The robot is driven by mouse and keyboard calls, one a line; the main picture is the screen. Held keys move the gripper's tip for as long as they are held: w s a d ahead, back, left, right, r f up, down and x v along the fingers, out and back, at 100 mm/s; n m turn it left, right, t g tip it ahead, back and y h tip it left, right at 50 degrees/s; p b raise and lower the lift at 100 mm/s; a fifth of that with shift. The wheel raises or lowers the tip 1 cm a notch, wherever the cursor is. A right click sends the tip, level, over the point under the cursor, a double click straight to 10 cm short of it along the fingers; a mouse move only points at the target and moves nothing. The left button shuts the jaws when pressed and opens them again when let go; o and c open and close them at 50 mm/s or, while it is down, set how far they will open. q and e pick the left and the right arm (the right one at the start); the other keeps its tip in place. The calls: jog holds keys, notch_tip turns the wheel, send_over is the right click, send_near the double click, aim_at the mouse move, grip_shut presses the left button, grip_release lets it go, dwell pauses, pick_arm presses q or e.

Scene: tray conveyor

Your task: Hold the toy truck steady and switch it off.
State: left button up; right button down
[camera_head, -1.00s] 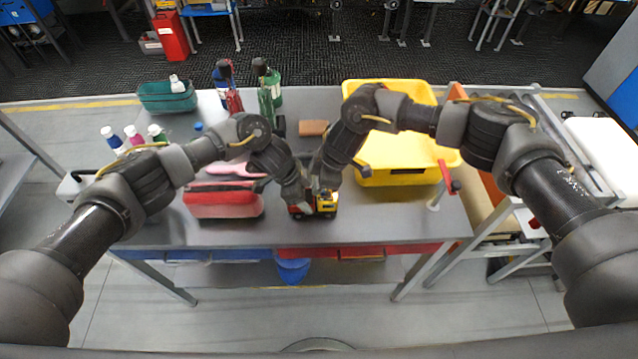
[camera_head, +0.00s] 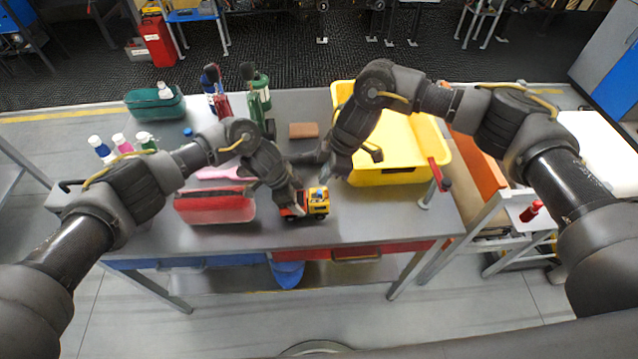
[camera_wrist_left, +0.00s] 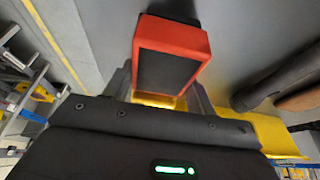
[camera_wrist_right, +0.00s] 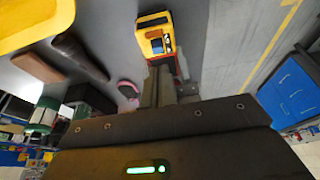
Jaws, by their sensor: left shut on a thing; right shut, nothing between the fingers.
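The toy truck (camera_head: 319,204) is upright near the table's front edge, with a yellow cab and a red-rimmed dark bed. In the left wrist view the truck's bed (camera_wrist_left: 168,65) lies between my fingers. My left gripper (camera_head: 293,208) is shut on the truck from its left end. My right gripper (camera_head: 322,165) is shut and empty, apart from the truck, behind and above it. In the right wrist view the yellow cab (camera_wrist_right: 154,35) is beyond my closed fingertips (camera_wrist_right: 160,75). The truck's switch and its position cannot be made out.
A red case (camera_head: 215,207) stands left of the truck. A yellow bin (camera_head: 395,176) is at the back right, with a red-handled clamp (camera_head: 437,178) beside it. A brown block (camera_head: 304,130) and bottles (camera_head: 258,92) stand farther back. Table in front of the truck is clear.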

jog(key=shift+v, duration=2.2)
pick_arm(q)
jog(key=o, duration=1.2)
jog(key=shift+d, duration=0.1)
jog(key=shift+c, duration=0.2)
jog(key=v, duration=1.2)
